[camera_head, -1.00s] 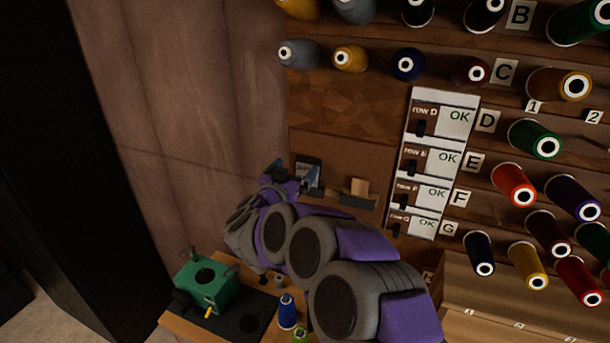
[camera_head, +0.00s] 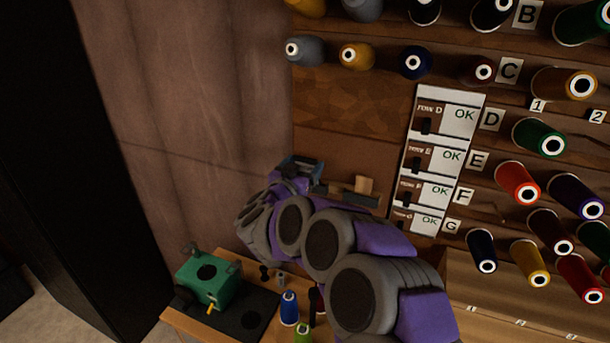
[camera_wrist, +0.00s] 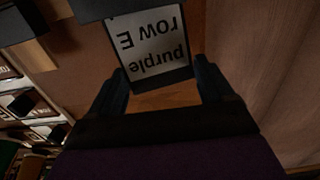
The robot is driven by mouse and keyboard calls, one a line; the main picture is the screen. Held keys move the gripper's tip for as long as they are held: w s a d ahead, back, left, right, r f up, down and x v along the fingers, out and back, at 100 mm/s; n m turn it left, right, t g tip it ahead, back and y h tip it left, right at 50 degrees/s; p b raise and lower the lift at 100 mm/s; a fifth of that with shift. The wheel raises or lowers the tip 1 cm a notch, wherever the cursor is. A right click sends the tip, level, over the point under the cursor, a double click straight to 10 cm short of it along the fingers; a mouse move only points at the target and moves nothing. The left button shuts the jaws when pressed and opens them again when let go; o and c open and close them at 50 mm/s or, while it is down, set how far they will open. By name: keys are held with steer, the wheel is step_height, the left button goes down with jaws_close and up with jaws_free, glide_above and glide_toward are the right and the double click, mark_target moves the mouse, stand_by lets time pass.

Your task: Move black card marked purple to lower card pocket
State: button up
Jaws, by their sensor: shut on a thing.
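The black card (camera_wrist: 152,45) has a white label reading "purple" and "row E", upside down in the wrist view. My gripper (camera_wrist: 165,88) is shut on it, with one dark finger at each side edge. A dark block (camera_wrist: 110,8) overlaps the card's far end; I cannot tell whether they touch. In the head view my gripper (camera_head: 302,170) is at the wooden wall, left of a dark ledge (camera_head: 345,197) with a small wooden block (camera_head: 362,186). The card is mostly hidden there by my arm. I cannot tell which dark piece is the lower card pocket.
A white panel (camera_head: 443,160) with rows marked OK is right of my gripper. Thread cones on pegs fill the wall's right and top. Below, a table holds a green machine (camera_head: 207,277), a blue spool (camera_head: 289,308) and a green spool (camera_head: 303,332). Bare wall lies left.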

steer(key=d, duration=0.2)
steer(key=shift+w+d, duration=0.1)
steer(key=shift+d, duration=0.2)
steer(key=shift+c, duration=0.2)
steer(key=shift+a+r+p, duration=0.75)
steer(key=shift+a, duration=0.25)
steer(key=shift+c, duration=0.4)
steer(key=r+p, duration=0.1)
steer(key=r, duration=0.1)
steer(key=d+r+p, duration=0.1)
steer(key=p, duration=0.1)
steer(key=shift+d+r, duration=0.15)
steer(key=shift+r, duration=0.2)
steer(key=shift+a+f, duration=0.15)
steer(key=shift+a, duration=0.15)
